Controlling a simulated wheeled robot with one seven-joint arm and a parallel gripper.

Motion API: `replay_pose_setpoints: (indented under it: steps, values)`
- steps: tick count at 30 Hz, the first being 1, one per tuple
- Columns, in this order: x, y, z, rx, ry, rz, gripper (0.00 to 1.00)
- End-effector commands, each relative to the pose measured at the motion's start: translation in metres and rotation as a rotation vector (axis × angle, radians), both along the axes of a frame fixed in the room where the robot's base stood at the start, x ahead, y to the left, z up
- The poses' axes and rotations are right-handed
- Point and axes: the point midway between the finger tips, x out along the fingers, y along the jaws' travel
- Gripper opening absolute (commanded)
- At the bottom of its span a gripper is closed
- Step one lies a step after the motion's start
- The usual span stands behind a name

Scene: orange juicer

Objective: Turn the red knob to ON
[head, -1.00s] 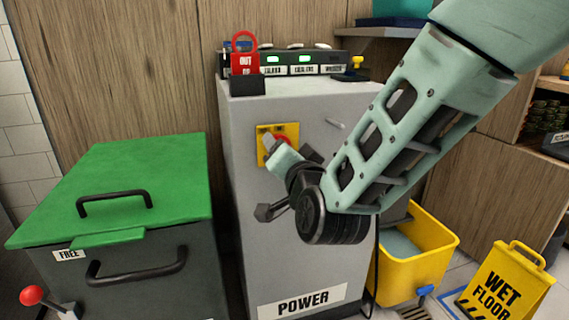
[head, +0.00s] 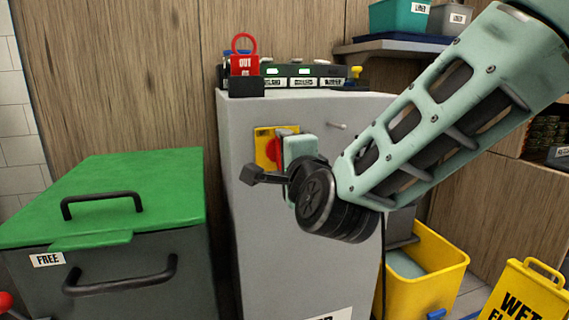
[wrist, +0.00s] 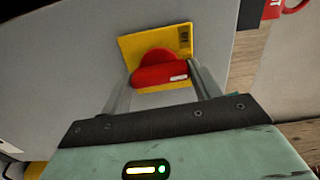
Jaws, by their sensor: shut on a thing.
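The red knob (head: 272,151) sits on a yellow plate (head: 262,140) on the front of the grey power cabinet (head: 250,215). In the head view my gripper (head: 281,147) is at the knob and hides its right part. In the wrist view the red knob (wrist: 160,72) lies between the two fingers of my gripper (wrist: 160,84), its grip bar slightly tilted across the view. The gripper is shut on the knob. I cannot read the ON marking or the knob's setting.
A green-lidded bin (head: 110,195) stands left of the cabinet. A red lockout tag (head: 243,64) and a panel with green lights (head: 300,75) are on top. A yellow bucket (head: 430,275) and wet-floor sign (head: 525,295) stand at right.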

Motion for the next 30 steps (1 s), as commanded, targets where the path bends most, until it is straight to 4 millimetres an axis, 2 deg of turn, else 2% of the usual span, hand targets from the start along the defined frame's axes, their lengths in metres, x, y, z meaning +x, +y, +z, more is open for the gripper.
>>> replay_pose_setpoints:
  steps: [20, 21, 23, 30]
  values:
    - [-0.0002, -0.0007, -0.0018, 0.056, 0.02, -0.001, 0.39]
    - [-0.0002, -0.0007, -0.0018, 0.056, 0.02, -0.001, 0.7]
    - [-0.0002, -0.0005, -0.0017, 0.056, 0.02, -0.001, 0.84]
    - [-0.0001, -0.0004, -0.0008, 0.055, 0.018, -0.001, 0.84]
